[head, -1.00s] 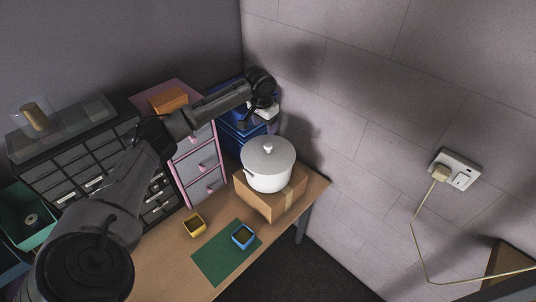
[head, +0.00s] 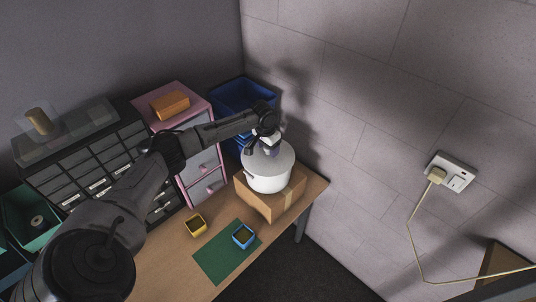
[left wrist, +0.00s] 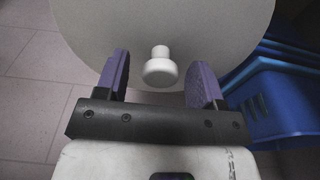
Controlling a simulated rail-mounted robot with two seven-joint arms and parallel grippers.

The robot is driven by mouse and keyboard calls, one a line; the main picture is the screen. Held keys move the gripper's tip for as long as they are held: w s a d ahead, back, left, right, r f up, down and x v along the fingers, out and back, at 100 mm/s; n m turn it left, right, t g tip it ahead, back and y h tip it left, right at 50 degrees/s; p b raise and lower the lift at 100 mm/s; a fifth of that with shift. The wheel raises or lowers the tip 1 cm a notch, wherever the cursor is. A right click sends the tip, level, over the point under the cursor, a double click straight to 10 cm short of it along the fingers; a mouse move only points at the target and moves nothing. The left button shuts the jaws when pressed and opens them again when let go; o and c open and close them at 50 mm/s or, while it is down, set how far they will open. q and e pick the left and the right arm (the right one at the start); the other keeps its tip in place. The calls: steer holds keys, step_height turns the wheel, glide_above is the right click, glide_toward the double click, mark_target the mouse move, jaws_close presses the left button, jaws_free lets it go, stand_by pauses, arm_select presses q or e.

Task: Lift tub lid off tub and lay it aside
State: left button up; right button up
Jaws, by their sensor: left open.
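The white tub (head: 268,184) stands on a cardboard box (head: 270,201) at the right end of the table. Its pale round lid (head: 282,164) lies on top of it. My left gripper (head: 270,149) is at the lid's centre and hides the knob in the head view. In the left wrist view the lid (left wrist: 215,30) fills the top and its white knob (left wrist: 160,68) sits between the two purple-padded fingers of the gripper (left wrist: 161,80). The fingers are open, with a gap on both sides of the knob. My right gripper is not in view.
Blue baskets (head: 232,97) are stacked close behind the tub, and they also show in the left wrist view (left wrist: 285,97). A pink-framed drawer unit (head: 192,97) stands to the left. A green mat (head: 213,265) with a blue pot (head: 243,236) lies in front, near a yellow pot (head: 196,225).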

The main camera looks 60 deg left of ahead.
arm_select(q)
steer(key=shift+f, duration=0.2)
steer(key=shift+c, duration=0.3)
steer(key=c, duration=0.9)
steer(key=shift+c, duration=0.2)
steer(key=shift+r, duration=0.2)
